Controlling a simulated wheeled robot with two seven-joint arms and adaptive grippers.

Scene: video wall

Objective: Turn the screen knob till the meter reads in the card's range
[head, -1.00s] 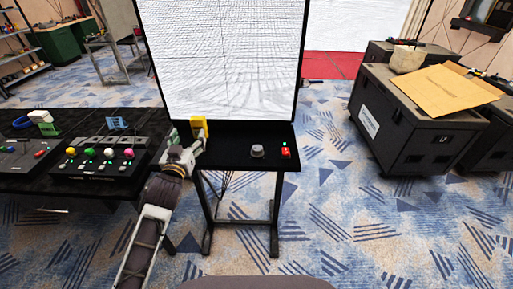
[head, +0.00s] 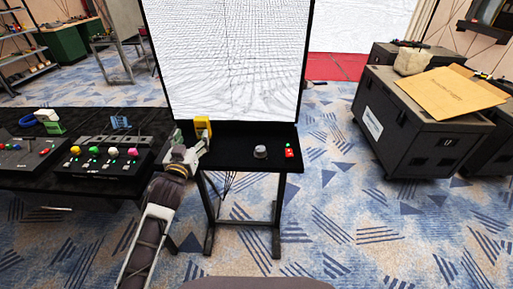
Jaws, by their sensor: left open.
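A grey knob (head: 261,152) stands on the black shelf (head: 230,157) below the large screen (head: 225,60). The screen is white with faint grey lines; I can make out no meter reading on it. My left gripper (head: 203,130) is over the left part of the shelf, left of the knob and apart from it. It is open, with yellow showing at its end. I cannot make out the card. My right gripper is not in view.
A small red control (head: 289,153) sits right of the knob. A black table (head: 110,190) with control panels with coloured knobs stands at left. Dark cases (head: 415,130) stand at right. The shelf between gripper and knob is clear.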

